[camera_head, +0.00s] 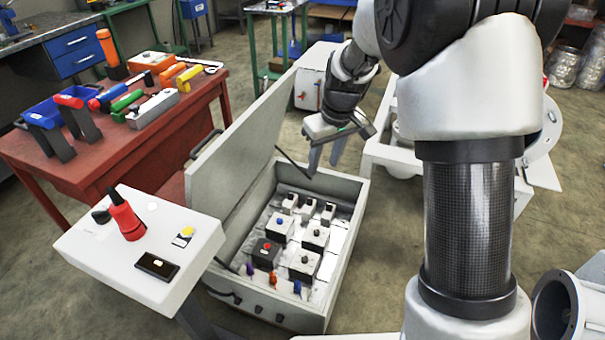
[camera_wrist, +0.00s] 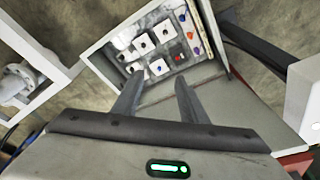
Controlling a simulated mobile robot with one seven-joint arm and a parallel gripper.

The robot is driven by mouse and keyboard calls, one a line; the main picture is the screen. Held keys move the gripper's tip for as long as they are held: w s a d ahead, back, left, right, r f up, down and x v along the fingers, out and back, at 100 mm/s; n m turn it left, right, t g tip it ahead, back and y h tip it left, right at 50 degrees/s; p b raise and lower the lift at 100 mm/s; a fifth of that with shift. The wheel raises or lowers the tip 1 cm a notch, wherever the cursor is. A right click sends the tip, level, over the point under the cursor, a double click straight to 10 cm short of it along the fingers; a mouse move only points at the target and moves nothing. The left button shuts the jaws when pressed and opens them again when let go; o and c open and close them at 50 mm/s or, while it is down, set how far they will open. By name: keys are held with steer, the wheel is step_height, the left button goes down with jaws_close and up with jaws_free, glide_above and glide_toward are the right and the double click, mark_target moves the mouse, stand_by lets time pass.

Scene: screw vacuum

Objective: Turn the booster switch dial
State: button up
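An open grey switch box (camera_head: 341,262) stands on the floor with its lid (camera_head: 240,150) raised on the left. Inside are several small blocks with knobs: one with a blue knob (camera_head: 280,221), a dark one with a red knob (camera_head: 266,246), and others with dark knobs (camera_head: 304,259). Small blue and orange parts line the near edge. I cannot tell which knob is the booster dial. My gripper (camera_head: 325,160) is above the box's far end, its fingers apart and empty. In the wrist view the gripper (camera_wrist: 156,88) points toward the box interior (camera_wrist: 156,40), touching nothing visible.
A white control stand (camera_head: 115,245) with a red handle (camera_head: 126,219) and a yellow button (camera_head: 188,231) stands left of the box. A red table (camera_head: 150,150) with tools is behind it. White machinery (camera_head: 385,150) stands right of the box. The raised lid blocks the left side.

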steer(key=w+a+f+n, duration=0.15)
steer(key=w+f, duration=0.25)
steer(key=f, duration=0.5)
steer(key=n+g+h+p, duration=0.1)
steer(key=n+g+p, duration=0.1)
steer(key=n, duration=0.1)
glide_above(304, 258)
step_height(304, 258, down, 22)
steer(key=r, duration=0.1)
step_height(304, 258, down, 18)
steer(key=b, duration=0.5)
jaws_close()
steer(key=shift+d, duration=0.1)
